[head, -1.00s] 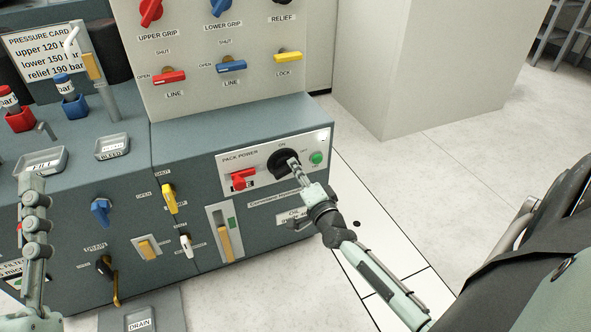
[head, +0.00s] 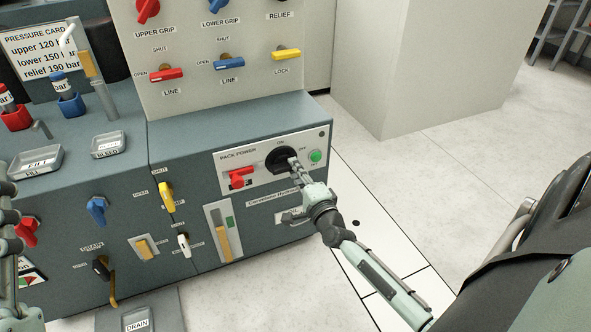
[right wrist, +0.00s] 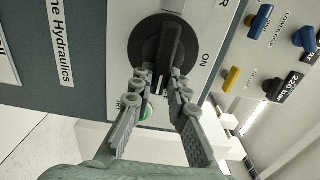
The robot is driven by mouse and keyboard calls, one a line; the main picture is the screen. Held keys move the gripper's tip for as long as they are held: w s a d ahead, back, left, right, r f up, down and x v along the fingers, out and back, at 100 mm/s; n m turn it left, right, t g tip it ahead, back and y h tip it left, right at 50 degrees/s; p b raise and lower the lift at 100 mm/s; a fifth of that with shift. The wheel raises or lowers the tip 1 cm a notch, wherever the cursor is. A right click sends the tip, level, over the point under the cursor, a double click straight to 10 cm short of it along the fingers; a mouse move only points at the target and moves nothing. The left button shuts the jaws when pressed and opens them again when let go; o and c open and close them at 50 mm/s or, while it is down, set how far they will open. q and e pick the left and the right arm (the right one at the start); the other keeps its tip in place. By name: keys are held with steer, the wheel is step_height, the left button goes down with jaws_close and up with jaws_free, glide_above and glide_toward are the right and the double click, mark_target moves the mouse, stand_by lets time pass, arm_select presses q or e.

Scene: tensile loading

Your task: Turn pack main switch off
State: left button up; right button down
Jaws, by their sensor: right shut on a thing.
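The pack main switch is a black rotary knob (head: 281,158) on the light PACK POWER panel (head: 232,162), at the front of the grey-blue cabinet. In the right wrist view the knob (right wrist: 150,42) has a raised bar. The bar lies crosswise to the ON label, not pointing at it, and one end is between my fingers. My right gripper (head: 295,166) is shut on this bar; its fingers also show in the right wrist view (right wrist: 160,84). My left arm shows at the left edge of the head view; its finger state is unclear.
A green lamp (head: 316,156) sits right of the knob, and a red handle (head: 239,178) to its lower left. Yellow (head: 166,196) and blue (head: 96,210) valve handles line the cabinet front. Line valves hang above. The floor to the right is clear.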

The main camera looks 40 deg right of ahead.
steer(key=c, duration=1.5)
jaws_free()
steer(key=v, duration=1.2)
steer(key=shift+a, duration=0.1)
